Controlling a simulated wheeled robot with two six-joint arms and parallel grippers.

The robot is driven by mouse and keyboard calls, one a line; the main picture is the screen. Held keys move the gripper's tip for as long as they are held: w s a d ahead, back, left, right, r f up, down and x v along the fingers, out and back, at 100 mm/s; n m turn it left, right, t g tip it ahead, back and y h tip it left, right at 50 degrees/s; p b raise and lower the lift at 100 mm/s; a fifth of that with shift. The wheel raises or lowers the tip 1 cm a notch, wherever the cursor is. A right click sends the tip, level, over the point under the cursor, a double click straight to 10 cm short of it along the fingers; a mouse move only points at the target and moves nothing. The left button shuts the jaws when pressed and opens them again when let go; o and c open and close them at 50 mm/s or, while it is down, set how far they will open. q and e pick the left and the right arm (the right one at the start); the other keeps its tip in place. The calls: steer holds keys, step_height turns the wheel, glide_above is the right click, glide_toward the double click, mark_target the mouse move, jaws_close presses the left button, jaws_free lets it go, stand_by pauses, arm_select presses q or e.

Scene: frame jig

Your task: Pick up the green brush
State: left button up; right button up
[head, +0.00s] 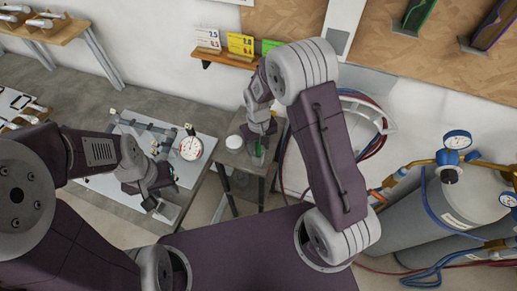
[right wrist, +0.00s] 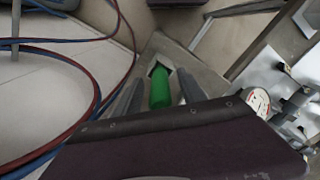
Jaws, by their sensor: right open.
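The green brush (right wrist: 160,88) stands out in the right wrist view between the two dark fingers of my right gripper (right wrist: 159,92). The fingers are apart, with a gap on both sides of the green part. In the head view a bit of the brush (head: 259,150) shows below my right gripper (head: 261,134), over a small side stand (head: 232,157). The rest of the brush is hidden by the gripper. My left gripper (head: 163,203) is over the front edge of the jig table, away from the brush; its jaw opening is unclear.
A white round container (head: 234,142) is on the stand close to my right gripper. A dial gauge (head: 191,148) and clamp parts are on the jig table (head: 205,128) to the left. Red and blue hoses (head: 377,125) and gas cylinders (head: 470,195) are at the right.

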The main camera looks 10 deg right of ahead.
jaws_close()
steer(key=shift+r, duration=0.1)
step_height(320, 180, up, 10)
steer(key=shift+f+b, duration=0.1)
steer(key=shift+b, duration=0.3)
